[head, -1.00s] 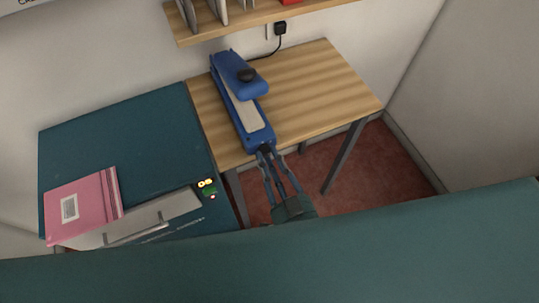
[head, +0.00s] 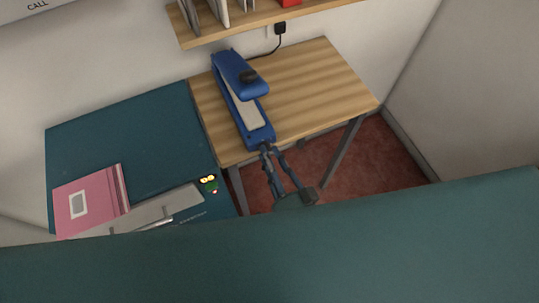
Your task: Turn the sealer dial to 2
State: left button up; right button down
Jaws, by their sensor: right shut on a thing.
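The blue sealer (head: 258,133) stands on the wooden table with its long arm raised a little over a pale bed. My left gripper is not in view.
The wooden table (head: 320,85) is clear right of the sealer. A shelf (head: 230,30) hangs above. A teal surface fills the foreground.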

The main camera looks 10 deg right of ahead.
jog(key=shift+w+d+r, duration=0.15)
jog(key=shift+r, duration=0.1)
jog(key=c, duration=1.5)
grip_release()
jog(key=shift+f, duration=0.1)
jog(key=v, duration=1.2)
